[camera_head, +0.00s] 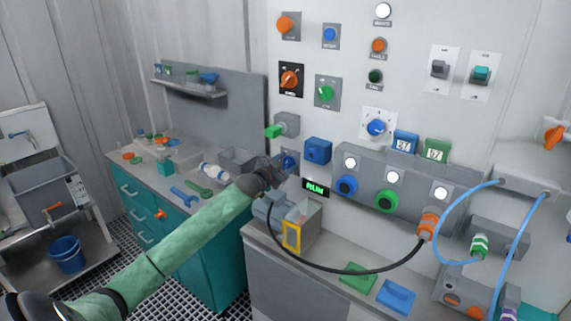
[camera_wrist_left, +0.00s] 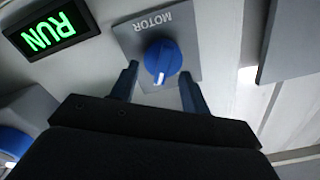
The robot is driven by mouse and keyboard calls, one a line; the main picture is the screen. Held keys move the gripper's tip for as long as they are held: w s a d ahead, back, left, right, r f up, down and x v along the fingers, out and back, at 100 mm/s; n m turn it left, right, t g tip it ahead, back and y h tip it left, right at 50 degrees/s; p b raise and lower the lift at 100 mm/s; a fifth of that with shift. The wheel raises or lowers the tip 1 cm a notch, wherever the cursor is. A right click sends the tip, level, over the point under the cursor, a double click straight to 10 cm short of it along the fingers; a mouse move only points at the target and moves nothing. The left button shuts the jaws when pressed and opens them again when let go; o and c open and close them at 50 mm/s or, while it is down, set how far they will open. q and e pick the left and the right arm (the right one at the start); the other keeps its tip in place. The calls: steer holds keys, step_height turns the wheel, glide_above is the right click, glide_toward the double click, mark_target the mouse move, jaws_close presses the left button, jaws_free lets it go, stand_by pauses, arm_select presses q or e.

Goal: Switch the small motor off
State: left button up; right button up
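The blue rotary knob (camera_wrist_left: 162,62) sits on a grey plate (camera_wrist_left: 184,28) labelled MOTOR in the wrist view. It has a white pointer mark. In the head view the knob (camera_head: 290,161) is partly hidden behind my left gripper (camera_head: 274,168). In the wrist view my left gripper (camera_wrist_left: 158,74) is open, with one finger on each side of the knob's lower part. I cannot tell whether either fingertip touches it. The display (camera_head: 315,188) beside the plate is lit green and reads RUN; it also shows in the wrist view (camera_wrist_left: 47,32). My right gripper is not in view.
A grey box with a yellow frame (camera_head: 292,237) stands below the display. A black cable (camera_head: 345,271) runs from there to an orange connector (camera_head: 428,226). A panel with blue and green buttons (camera_head: 387,200) is to the right. A teal-fronted bench (camera_head: 180,240) is to the left.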

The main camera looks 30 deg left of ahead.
arm_select(q)
steer(key=c, duration=0.6)
steer(key=shift+o, duration=0.2)
